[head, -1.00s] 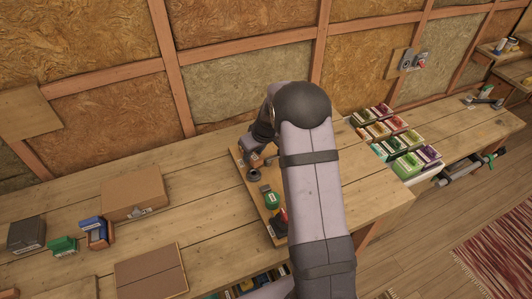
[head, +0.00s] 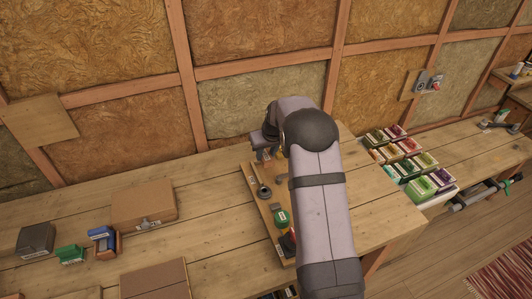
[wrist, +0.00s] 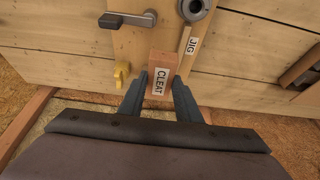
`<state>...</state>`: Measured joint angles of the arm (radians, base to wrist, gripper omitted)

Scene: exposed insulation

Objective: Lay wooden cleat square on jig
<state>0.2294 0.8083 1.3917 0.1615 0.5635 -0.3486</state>
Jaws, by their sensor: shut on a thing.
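The wooden cleat (wrist: 162,66) is a reddish-brown block with a white CLEAT label. In the wrist view my gripper (wrist: 160,82) is shut on it, with one grey finger at each side. The jig (wrist: 188,55) is a wooden board with a raised strip marked JIG, just right of the cleat. The cleat overlaps the board in this view; I cannot tell whether it touches it. In the head view the jig (head: 254,182) lies on the bench, partly behind my arm. My gripper is at its far end there, and the cleat cannot be made out.
A yellow piece (wrist: 121,74), a dark-handled lever (wrist: 127,19) and a grey round part (wrist: 195,8) are near the cleat. Boxes (head: 405,158) stand to the right, a cardboard box (head: 143,203) to the left. The insulated wall is close behind.

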